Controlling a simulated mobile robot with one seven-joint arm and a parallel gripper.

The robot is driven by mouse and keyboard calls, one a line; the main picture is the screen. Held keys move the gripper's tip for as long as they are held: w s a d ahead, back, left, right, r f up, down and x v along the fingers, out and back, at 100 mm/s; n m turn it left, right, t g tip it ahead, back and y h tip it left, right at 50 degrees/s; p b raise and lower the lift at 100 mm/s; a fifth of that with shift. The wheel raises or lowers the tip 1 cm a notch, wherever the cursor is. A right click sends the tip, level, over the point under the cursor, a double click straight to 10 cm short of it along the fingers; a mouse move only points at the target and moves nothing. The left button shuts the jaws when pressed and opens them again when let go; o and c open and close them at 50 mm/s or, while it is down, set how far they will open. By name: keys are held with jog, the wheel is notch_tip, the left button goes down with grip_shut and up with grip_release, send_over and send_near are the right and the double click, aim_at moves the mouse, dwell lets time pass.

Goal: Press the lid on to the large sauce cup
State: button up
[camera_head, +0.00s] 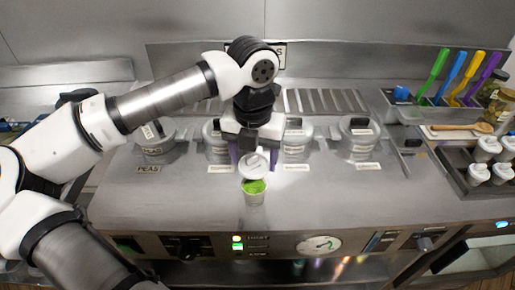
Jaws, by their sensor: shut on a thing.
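A large sauce cup (254,198) stands upright near the front edge of the steel counter, with bright green contents (255,187) showing at its mouth. A whitish round lid (254,166) is above and slightly behind the mouth, tilted so that its top faces me. My gripper (252,155) points down over it and is shut on the lid. The green contents show below the lid's front edge, so the lid does not cover the whole mouth. Whether the lid's back edge touches the cup's rim is hard to tell.
Several lidded round wells stand behind, with labels such as PEAS (148,169). A dark tray of small lidded cups (478,174) is at the right, near coloured-handled utensils (466,73) and a wooden spoon (463,127). The counter is clear on both sides of the cup.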

jog(key=shift+f+b, duration=1.75)
jog(key=shift+f, duration=0.85)
jog(key=shift+b, duration=0.75)
jog(key=shift+f+b, duration=0.2)
jog(key=shift+b, duration=0.6)
dwell(0.3)
dwell(0.5)
jog(key=o, duration=1.3)
jog(key=shift+r, duration=0.15)
